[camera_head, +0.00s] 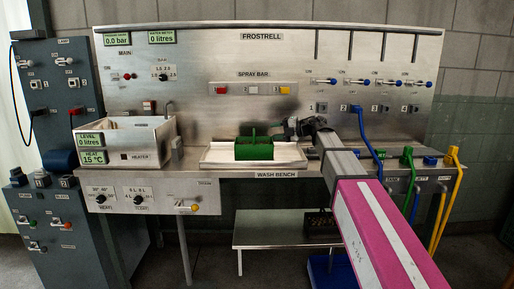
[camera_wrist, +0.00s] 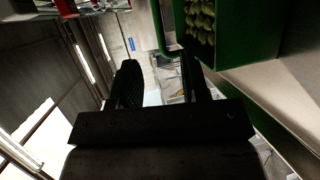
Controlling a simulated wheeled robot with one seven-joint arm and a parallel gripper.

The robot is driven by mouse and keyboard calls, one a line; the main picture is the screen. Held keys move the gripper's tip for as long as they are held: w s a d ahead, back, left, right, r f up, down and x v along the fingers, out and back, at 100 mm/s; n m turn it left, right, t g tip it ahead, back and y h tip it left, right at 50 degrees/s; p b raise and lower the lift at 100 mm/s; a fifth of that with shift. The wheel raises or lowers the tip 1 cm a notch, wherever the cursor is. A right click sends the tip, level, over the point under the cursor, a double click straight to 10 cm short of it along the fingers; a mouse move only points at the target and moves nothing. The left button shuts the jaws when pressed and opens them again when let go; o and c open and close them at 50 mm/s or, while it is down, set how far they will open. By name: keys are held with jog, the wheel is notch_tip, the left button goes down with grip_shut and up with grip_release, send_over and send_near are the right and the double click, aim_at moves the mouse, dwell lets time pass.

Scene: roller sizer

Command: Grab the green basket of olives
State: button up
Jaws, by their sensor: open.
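The green basket (camera_head: 254,149) sits upright on the pale tray of the wash bench in the head view. In the wrist view the basket (camera_wrist: 252,35) fills the upper right, with several green olives (camera_wrist: 200,20) inside and a green handle bar (camera_wrist: 163,28) at its left side. My gripper (camera_head: 291,127) is just to the right of the basket in the head view. In the wrist view my gripper (camera_wrist: 160,80) has its two dark fingers apart, with no object held between them. The fingertips are close to the handle bar; I cannot tell whether they touch it.
The pale tray (camera_head: 222,157) lies on the bench. A metal heater box (camera_head: 122,140) stands to the left. The back panel (camera_head: 225,55) with knobs and valves rises behind. Blue, green and yellow hoses (camera_head: 441,205) hang at the right. A lower shelf (camera_head: 270,236) is below.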

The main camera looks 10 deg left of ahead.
aim_at(254, 130)
jog(key=x, duration=0.7)
jog(key=w+x, duration=0.1)
jog(key=x, duration=0.3)
jog(key=shift+d+r, duration=0.1)
grip_shut()
dwell(1.3)
